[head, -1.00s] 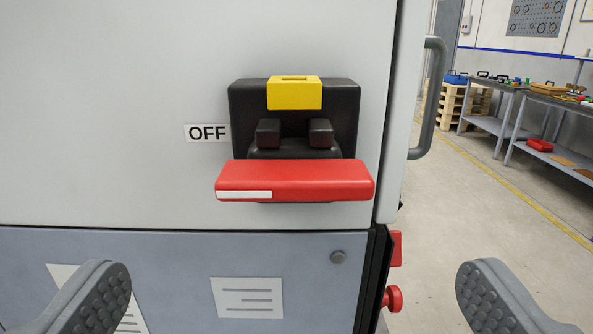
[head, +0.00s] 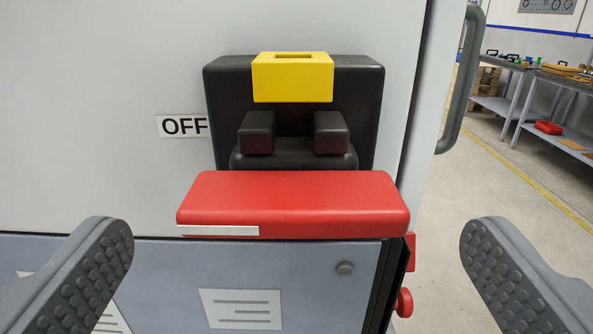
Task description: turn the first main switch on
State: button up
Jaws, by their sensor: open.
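The main switch (head: 365,110) is a black block on a pale grey cabinet door, with a yellow piece (head: 292,88) at its top. Its red handle (head: 300,200) lies across the bottom, horizontal, with a white strip along its lower left edge. An OFF label (head: 183,126) is to the left of the switch, partly covered by it. My gripper (head: 297,250) is open and empty. Its two grey padded fingers stand wide apart at the lower left and lower right, apart from the handle, which lies between them and a little higher in the picture.
A red knob (head: 403,303) sticks out at the cabinet's right side. A grey door handle (head: 462,90) is at upper right. Workbenches (head: 560,85) stand beyond open floor.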

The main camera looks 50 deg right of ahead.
aim_at(291, 221)
jog(key=shift+x, duration=1.75)
jog(key=c, duration=1)
jog(key=shift+a, duration=0.15)
